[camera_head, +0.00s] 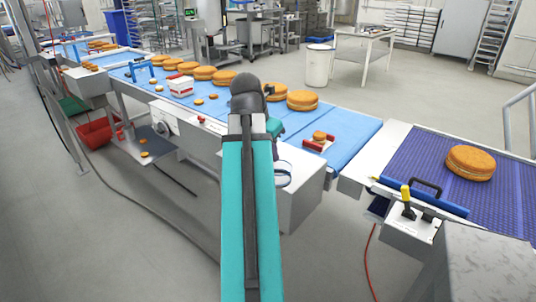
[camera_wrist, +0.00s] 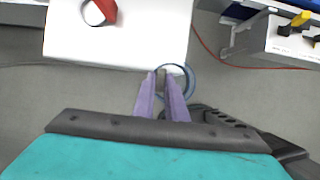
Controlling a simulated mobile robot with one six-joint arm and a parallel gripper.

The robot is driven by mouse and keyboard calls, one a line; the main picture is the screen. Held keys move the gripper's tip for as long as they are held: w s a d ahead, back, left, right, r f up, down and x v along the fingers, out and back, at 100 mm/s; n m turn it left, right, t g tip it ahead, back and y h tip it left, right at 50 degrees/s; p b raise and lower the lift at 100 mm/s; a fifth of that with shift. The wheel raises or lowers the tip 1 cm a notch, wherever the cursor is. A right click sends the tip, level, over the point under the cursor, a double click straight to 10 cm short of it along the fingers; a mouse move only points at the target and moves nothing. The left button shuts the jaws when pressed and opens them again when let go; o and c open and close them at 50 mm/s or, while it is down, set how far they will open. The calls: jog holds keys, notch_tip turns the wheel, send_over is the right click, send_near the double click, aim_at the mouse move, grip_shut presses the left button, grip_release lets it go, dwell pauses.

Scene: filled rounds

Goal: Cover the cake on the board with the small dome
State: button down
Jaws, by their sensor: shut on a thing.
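My gripper (camera_wrist: 162,76) is shut in the wrist view. Its fingertips meet at a clear, round piece with a blue-grey rim, which I take as the small dome (camera_wrist: 190,78). The dome also shows in the head view (camera_head: 289,179), just right of my arm and in front of the conveyor's side, apart from the cake.
Larger filled cakes (camera_head: 303,100) line the belt's far edge, and one (camera_head: 470,162) lies on the purple belt. A blue bar with a black handle (camera_head: 425,187) and a yellow lever (camera_head: 405,196) stand at right. A red curved item (camera_wrist: 99,12) shows in the wrist view.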

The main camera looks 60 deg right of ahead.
jog(key=shift+r, duration=0.1)
jog(key=shift+r+p, duration=0.75)
jog(key=shift+p, duration=0.35)
jog(key=shift+w+f, duration=0.1)
